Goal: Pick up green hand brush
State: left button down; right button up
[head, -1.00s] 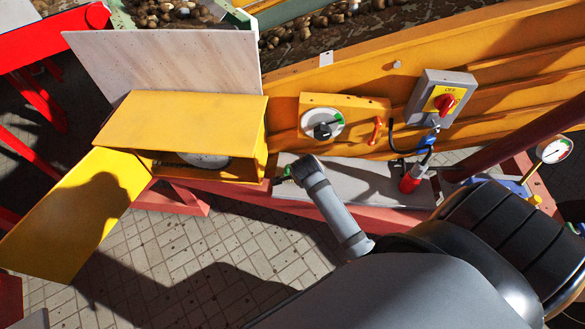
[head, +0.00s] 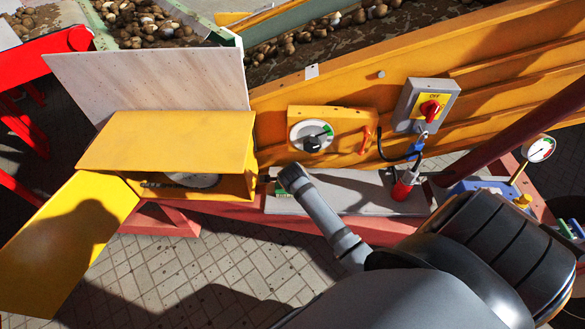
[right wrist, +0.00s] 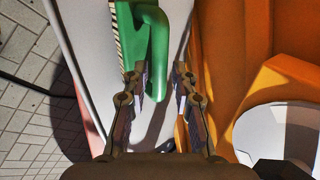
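The green hand brush (right wrist: 157,55) lies on a light grey shelf in the right wrist view, its bristles along the left edge. Its rounded handle end lies between the two fingers of my right gripper (right wrist: 157,82). The fingers are spread, with a gap on the right side of the handle; whether the left finger touches it I cannot tell. In the head view only a small green part of the brush (head: 279,190) shows beside the end of my right arm, which hides most of it and the gripper. My left gripper is not in view.
The grey shelf (head: 355,193) runs along an orange machine wall. A yellow box (head: 185,135) stands left of my right arm's end. A dial panel (head: 350,128), a switch box (head: 408,105) and a red-based part (head: 402,190) are nearby. Tiled floor (head: 210,265) lies in front.

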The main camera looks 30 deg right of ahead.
jog(key=x, duration=0.3)
jog(key=shift+s+a+r, duration=0.1)
grip_shut()
